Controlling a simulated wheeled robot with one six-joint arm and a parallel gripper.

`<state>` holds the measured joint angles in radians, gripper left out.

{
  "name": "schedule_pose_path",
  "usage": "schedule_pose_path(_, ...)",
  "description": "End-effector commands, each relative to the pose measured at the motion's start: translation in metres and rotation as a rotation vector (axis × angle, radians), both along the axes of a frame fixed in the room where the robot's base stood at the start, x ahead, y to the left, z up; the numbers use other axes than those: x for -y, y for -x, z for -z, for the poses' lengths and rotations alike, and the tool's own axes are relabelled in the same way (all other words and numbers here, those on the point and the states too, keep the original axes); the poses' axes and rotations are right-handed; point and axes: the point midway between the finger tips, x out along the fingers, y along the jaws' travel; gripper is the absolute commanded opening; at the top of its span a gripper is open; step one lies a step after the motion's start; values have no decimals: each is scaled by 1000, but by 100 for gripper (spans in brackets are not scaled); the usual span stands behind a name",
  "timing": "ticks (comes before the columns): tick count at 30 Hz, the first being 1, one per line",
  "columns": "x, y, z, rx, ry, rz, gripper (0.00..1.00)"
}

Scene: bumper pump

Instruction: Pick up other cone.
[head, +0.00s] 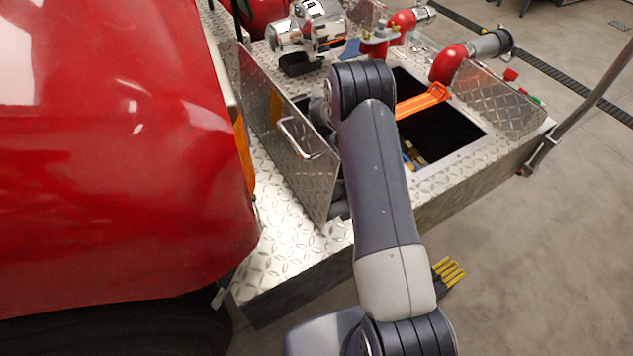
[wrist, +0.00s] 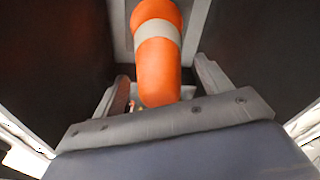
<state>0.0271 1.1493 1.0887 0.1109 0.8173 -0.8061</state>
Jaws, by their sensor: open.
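An orange cone (wrist: 157,75) with a pale band shows in the wrist view, running from the top edge down to between my fingers. My gripper (wrist: 161,72) is open, with one finger on each side of the cone. Gaps show between the cone and both fingers. In the head view my arm hides my gripper. I cannot make out this cone there.
In the head view, an orange strap-like piece (head: 422,101) lies across the dark open compartment (head: 440,135) in the diamond-plate bumper (head: 285,265). A raised metal lid (head: 290,140) stands left of my arm. Red pipe fittings (head: 450,65) stand behind. Red bodywork (head: 110,150) fills the left.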

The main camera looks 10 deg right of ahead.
Motion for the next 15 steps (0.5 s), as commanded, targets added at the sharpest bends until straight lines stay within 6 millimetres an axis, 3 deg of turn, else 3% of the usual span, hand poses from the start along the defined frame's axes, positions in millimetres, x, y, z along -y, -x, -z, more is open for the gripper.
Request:
schedule_pose_path(7, 0, -1, 2, 1, 0, 0, 73)
schedule_pose_path(15, 0, 0, 2, 0, 0, 0, 52)
